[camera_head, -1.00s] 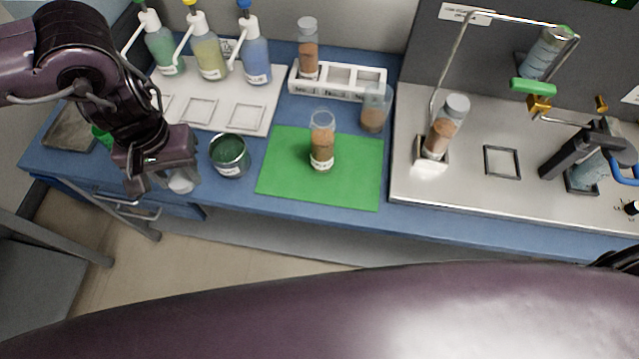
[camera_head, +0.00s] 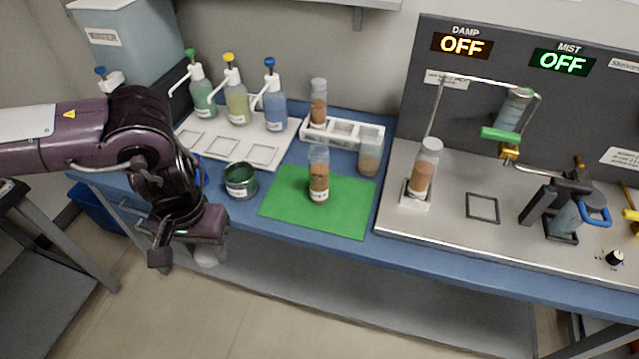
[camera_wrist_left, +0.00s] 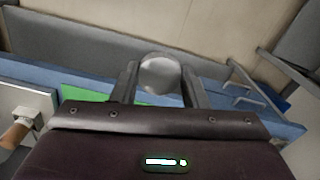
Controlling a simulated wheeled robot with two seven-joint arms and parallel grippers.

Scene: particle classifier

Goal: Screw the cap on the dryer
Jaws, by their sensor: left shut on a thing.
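My left gripper (camera_head: 188,250) is out in front of the table's front edge, below and left of the open jar in the head view. It is shut on a pale round piece (camera_head: 206,256), which looks like the cap. In the left wrist view the round piece (camera_wrist_left: 160,74) sits between the two fingers. An open jar (camera_head: 240,180) with dark green contents and a white label stands upright on the blue table, with no lid on it. I cannot tell for sure whether this jar is the dryer. The gripper and jar are apart. My right gripper is not in view.
A green mat (camera_head: 340,212) with a tube of brown grains (camera_head: 319,176) lies right of the jar. Pump bottles (camera_head: 237,98) stand on a white tray (camera_head: 205,150) behind it. A white rack (camera_head: 345,128) and a steel apparatus base (camera_head: 450,220) are further right.

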